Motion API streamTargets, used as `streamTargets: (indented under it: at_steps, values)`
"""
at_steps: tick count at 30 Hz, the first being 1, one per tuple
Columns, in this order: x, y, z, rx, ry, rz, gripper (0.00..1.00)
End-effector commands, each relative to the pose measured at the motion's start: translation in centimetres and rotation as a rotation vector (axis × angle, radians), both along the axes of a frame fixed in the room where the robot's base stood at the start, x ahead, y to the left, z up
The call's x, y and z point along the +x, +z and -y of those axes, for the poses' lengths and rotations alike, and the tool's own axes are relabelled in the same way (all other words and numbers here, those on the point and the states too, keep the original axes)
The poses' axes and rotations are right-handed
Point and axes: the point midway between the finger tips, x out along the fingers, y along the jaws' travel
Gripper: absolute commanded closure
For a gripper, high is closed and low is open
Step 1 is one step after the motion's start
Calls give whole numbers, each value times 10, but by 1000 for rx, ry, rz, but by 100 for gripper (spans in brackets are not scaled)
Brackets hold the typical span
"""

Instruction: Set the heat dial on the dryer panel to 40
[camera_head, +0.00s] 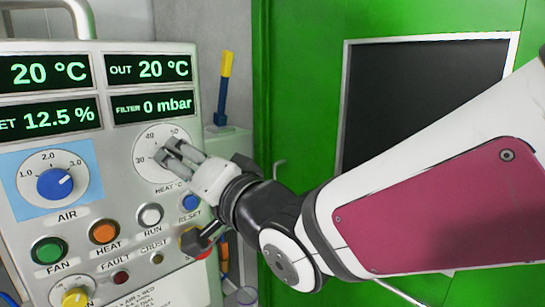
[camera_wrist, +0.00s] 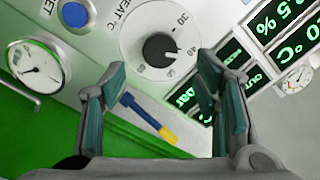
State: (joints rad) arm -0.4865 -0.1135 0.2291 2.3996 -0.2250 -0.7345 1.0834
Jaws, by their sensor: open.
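The heat dial (camera_head: 145,143) is a white round scale on the dryer panel (camera_head: 120,195), partly covered by my gripper (camera_head: 171,151) in the head view. In the wrist view the dial (camera_wrist: 135,38) shows whole, with its black knob (camera_wrist: 159,47) and numbers including 30 and 40. A small light mark on the knob appears to point toward the 40 side. My gripper (camera_wrist: 163,66) is open in front of the dial. The knob shows between and beyond the fingertips; no contact is visible. The exact gap to the knob cannot be told.
The blue air dial (camera_head: 54,183) is left of the heat dial. Below are the green fan button (camera_head: 48,251), orange heat button (camera_head: 104,232), white run button (camera_head: 150,215) and blue reset button (camera_head: 190,202). A yellow-and-blue tool (camera_head: 224,85) stands right of the displays.

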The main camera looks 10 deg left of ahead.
Motion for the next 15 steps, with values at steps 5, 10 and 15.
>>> streamTargets:
  at_steps: [5,10,15]
  values:
    - [-23,0,27,0,-2,2,44]
    - [-38,1,44,0,1,1,44]
    - [-44,0,52,0,1,0,44]
